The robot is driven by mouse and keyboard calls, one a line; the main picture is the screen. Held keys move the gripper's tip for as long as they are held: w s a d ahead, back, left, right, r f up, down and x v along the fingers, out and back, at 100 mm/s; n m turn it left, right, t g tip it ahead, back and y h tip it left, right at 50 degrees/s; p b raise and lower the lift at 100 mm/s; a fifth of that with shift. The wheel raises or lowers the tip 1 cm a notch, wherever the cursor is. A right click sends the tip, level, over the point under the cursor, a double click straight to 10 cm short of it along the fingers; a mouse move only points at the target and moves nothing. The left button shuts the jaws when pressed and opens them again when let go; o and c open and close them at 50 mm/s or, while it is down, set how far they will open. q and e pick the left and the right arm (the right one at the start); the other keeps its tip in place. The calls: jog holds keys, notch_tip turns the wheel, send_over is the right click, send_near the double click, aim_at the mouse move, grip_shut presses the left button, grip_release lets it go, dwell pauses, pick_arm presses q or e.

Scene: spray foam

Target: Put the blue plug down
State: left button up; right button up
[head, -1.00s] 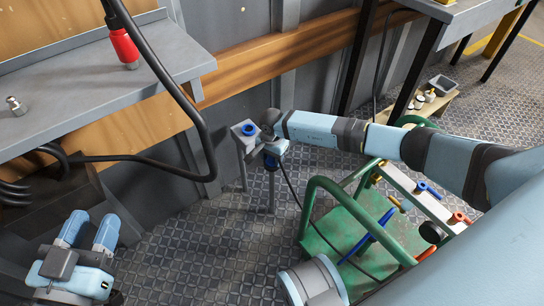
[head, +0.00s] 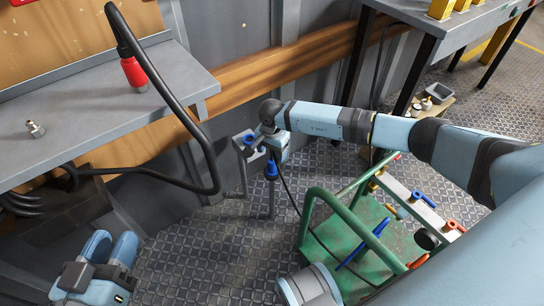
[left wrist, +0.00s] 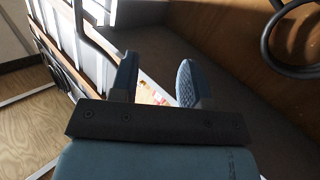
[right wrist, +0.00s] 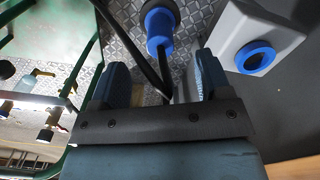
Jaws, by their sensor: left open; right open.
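The blue plug (head: 271,168) stands near the top of a thin post beside the wall, with its black cable trailing down to the right. In the right wrist view the plug (right wrist: 159,28) lies just beyond the fingertips and apart from them. My right gripper (head: 274,150) is open and empty just above the plug; its two fingers show spread in the right wrist view (right wrist: 160,75). A grey box with a blue ring socket (head: 249,139) is left of the plug. My left gripper (head: 110,249) is open and empty at the lower left.
A green-framed cart (head: 345,235) with coloured valve handles stands right of the post. A grey shelf (head: 90,105) with a red-ended hose (head: 134,74) and a small metal fitting (head: 35,129) is at the left. Patterned floor lies clear between the left gripper and the cart.

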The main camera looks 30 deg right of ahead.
aim_at(272, 160)
notch_tip(272, 160, up, 3)
jog(key=shift+r+p, duration=0.1)
jog(key=shift+p, duration=0.35)
pick_arm(q)
jog(key=shift+s+d+r+n, duration=0.1)
jog(key=shift+s+r+n, duration=0.1)
jog(key=shift+r+n, duration=0.25)
pick_arm(e)
jog(key=shift+r, duration=0.55)
